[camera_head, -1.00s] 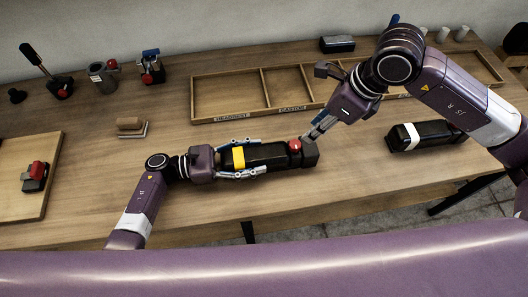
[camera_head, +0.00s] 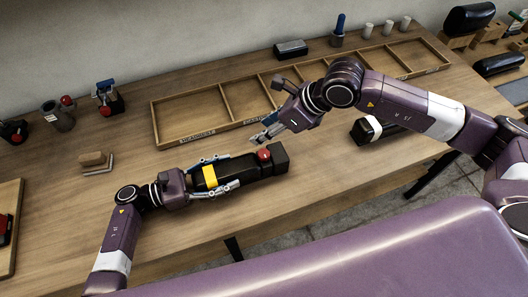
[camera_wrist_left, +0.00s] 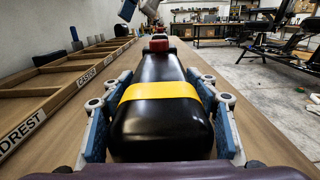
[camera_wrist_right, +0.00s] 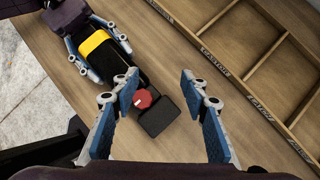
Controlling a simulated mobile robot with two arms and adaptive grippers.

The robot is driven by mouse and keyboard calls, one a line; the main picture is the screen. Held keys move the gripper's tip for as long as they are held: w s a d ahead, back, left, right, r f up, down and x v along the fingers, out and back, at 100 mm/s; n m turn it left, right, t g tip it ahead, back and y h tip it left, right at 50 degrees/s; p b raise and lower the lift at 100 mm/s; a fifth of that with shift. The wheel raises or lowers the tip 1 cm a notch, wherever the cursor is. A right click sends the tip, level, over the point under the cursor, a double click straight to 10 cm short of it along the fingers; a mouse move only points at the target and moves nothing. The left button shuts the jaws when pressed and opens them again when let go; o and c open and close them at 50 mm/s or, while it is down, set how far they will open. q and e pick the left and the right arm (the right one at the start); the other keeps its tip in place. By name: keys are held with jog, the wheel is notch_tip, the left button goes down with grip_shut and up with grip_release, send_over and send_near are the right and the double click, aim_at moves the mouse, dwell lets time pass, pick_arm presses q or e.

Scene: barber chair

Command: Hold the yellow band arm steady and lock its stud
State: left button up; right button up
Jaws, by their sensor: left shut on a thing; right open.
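The black arm with the yellow band (camera_head: 210,176) lies on the bench, its long side running left to right in the head view. The band also shows in the left wrist view (camera_wrist_left: 160,91). A red stud (camera_head: 264,154) sits near the far end, beside a black end block (camera_head: 281,160). The stud also shows in the right wrist view (camera_wrist_right: 143,98). My left gripper (camera_head: 226,173) is shut on the black arm, with one finger along each side. My right gripper (camera_head: 258,136) is open and empty, above and behind the stud end, apart from it.
A divided wooden tray (camera_head: 205,130) with labelled compartments stands behind the arm. A second black arm with a white band (camera_head: 374,128) lies to the right near the bench edge.

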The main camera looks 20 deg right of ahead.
aim_at(269, 155)
jog(key=w+d+f+m+t+y, duration=0.1)
jog(key=w+d+f+t+y, duration=0.15)
jog(key=f+t+y, duration=0.2)
jog(key=s+d, duration=0.1)
jog(key=s, duration=0.1)
jog(key=s+d+t+y, duration=0.1)
jog(key=s, duration=0.1)
jog(key=s+d+t+y, duration=0.1)
jog(key=s, duration=0.1)
jog(key=shift+f+n+y, duration=0.25)
jog(key=shift+f+n, duration=0.05)
jog(key=shift+n, duration=0.1)
jog(key=shift+n+y, duration=0.4)
jog(key=shift+y, duration=0.3)
jog(key=s+d, duration=0.1)
jog(key=s, duration=0.1)
jog(key=s+d+f, duration=0.1)
jog(key=s, duration=0.1)
jog(key=s+d, duration=0.1)
jog(key=s, duration=0.1)
jog(key=shift+s+f, duration=0.3)
jog(key=x, duration=1.2)
jog(key=shift+r, duration=0.1)
jog(key=shift+c, duration=0.3)
grip_shut()
